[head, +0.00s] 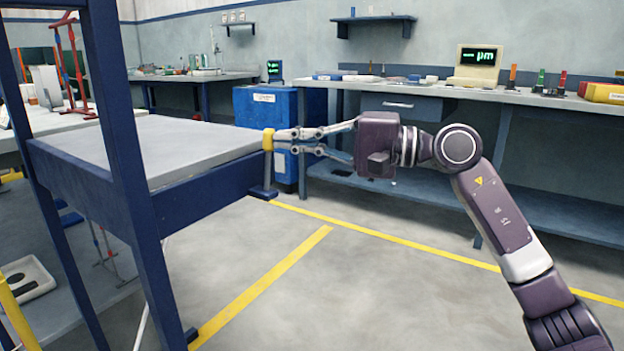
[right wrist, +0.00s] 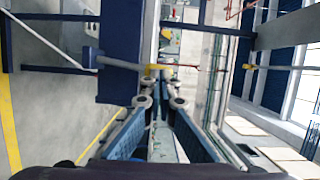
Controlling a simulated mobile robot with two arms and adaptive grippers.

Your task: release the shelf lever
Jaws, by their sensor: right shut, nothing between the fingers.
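The grey shelf (head: 165,142) sits in a dark blue rack frame at the left of the head view. At its right corner is a lever with a yellow grip (head: 268,140); the yellow part also shows in the right wrist view (right wrist: 157,67), just beyond the fingertips. My right gripper (head: 279,141) points left with its fingertips at the yellow grip. It is shut with nothing held; I cannot tell whether the tips touch the grip. In the right wrist view, the fingers (right wrist: 160,82) converge ahead. My left gripper is not in view.
A blue cabinet (head: 264,112) stands behind the shelf corner. A long workbench (head: 440,92) with a monitor (head: 475,66) and several small items runs along the back wall. The floor right of the rack is clear, with yellow floor lines (head: 262,285).

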